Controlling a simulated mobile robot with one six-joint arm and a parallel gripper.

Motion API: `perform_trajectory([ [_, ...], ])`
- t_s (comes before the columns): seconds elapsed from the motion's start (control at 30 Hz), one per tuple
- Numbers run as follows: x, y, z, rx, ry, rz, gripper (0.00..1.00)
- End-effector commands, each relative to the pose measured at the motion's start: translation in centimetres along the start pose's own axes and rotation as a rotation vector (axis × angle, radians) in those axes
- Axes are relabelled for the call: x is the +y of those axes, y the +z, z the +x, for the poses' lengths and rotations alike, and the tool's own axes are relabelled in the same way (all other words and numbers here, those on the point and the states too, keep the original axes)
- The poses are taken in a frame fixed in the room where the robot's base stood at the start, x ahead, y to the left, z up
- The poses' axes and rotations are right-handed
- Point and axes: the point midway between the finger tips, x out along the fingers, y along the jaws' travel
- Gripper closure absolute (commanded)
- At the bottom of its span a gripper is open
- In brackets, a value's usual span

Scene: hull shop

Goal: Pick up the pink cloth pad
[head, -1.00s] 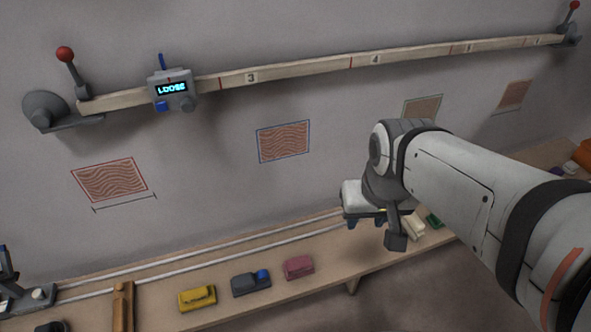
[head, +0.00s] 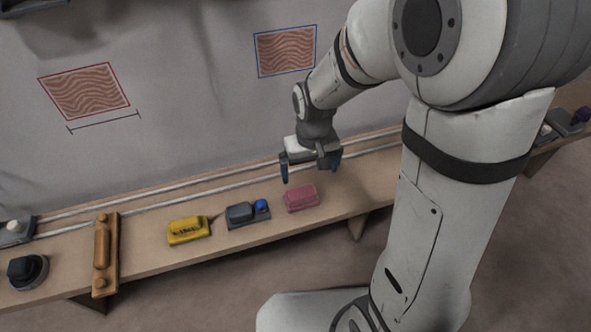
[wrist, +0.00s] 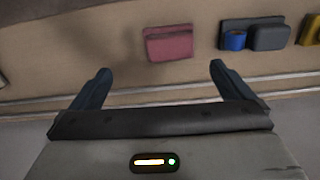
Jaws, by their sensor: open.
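The pink cloth pad (head: 301,198) lies on the wooden bench, right of the grey block with a blue knob. It also shows in the wrist view (wrist: 169,44), ahead of the fingertips and between their lines. My gripper (head: 313,176) is open and empty, its two blue-grey fingers spread above the bench close to the pad. In the wrist view, my gripper (wrist: 160,72) points toward the pad without touching it. No part of the pad appears hidden.
On the bench (head: 140,259) stand a grey block with a blue knob (head: 247,213), a yellow item (head: 188,230), a wooden handled tool (head: 104,254) and a black round item (head: 27,270). Two pale rails (head: 215,184) run along the back. Bench right of the pad is clear.

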Motion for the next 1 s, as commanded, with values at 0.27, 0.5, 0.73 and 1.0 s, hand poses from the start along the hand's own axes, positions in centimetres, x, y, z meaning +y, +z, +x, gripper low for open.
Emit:
perform_trajectory([
  [0.27, -1.6, -1.0, 5.3, -0.026, 0.0, -0.034, 0.0],
  [0.5, -1.6, -0.9, 8.0, -0.026, 0.0, -0.034, 0.0],
  [0.73, -1.8, -0.7, 11.4, -0.027, 0.0, -0.034, 0.0],
  [1.0, -1.8, -0.7, 12.0, -0.024, 0.0, -0.034, 0.0],
])
